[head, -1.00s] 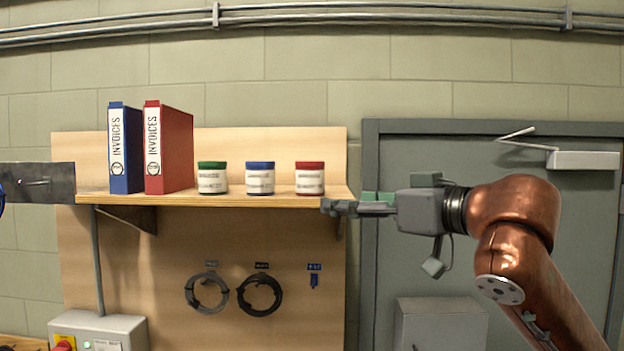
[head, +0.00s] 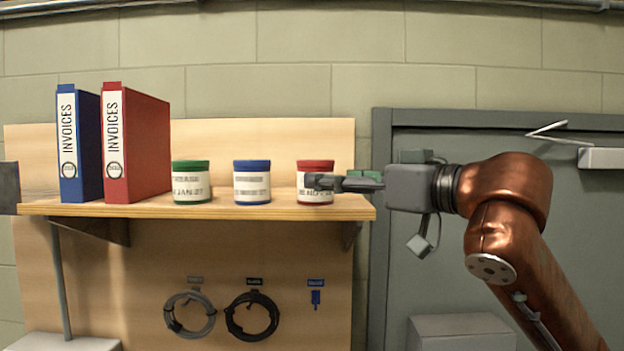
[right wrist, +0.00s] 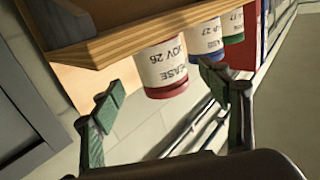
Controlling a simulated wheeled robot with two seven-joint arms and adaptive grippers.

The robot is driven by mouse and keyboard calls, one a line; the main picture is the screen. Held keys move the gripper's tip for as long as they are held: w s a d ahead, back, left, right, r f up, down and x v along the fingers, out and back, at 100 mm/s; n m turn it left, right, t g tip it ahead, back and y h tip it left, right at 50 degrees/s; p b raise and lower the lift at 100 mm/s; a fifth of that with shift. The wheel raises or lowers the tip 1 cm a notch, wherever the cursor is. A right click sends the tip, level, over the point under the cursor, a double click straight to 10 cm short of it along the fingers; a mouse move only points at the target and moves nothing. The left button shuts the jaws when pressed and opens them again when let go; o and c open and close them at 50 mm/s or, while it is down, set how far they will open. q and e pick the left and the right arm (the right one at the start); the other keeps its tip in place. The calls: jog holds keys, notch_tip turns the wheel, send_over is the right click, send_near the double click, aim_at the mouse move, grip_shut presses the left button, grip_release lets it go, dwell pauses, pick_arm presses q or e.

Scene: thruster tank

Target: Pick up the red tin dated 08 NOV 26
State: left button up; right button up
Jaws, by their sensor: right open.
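The red tin (head: 316,167) stands upright at the right end of the shelf, with a red lid and a white label. My right gripper (head: 345,182) is open and comes in from the right; a dark finger overlaps the tin's label in the head view. In the right wrist view the tin (right wrist: 163,66) appears upside down, ahead of and between the spread fingertips of my gripper (right wrist: 163,92). Its label shows "OV 26" there; the rest of the date is cut off. I cannot tell whether a finger touches the tin. My left gripper is out of view.
A blue-lidded tin (head: 252,187) and a green-lidded tin (head: 191,187) stand to the left on the wooden shelf (head: 270,209). Blue (head: 83,150) and red (head: 140,150) binders stand further left. Cable coils hang below. A grey door (head: 440,270) is on the right.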

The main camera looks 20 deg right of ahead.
jog(key=shift+w+a+r+p, duration=0.2)
jog(key=shift+w+a+p, duration=0.15)
jog(key=shift+a+p, duration=0.1)
jog(key=p+x, duration=0.1)
jog(key=x, duration=0.1)
jog(key=shift+w+f, duration=0.1)
jog(key=shift+w, duration=0.35)
jog(key=shift+w+a+f+p, duration=0.1)
jog(key=shift+w+a+p, duration=0.2)
jog(key=shift+w+a, duration=0.25)
jog(key=shift+d, duration=0.1)
jog(key=shift+w, duration=0.1)
jog(key=c, duration=0.4)
jog(key=shift+c, duration=1.3)
jog(key=c, duration=0.6)
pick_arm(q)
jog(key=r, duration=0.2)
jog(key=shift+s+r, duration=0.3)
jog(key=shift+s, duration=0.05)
pick_arm(e)
jog(key=shift+c, duration=0.9)
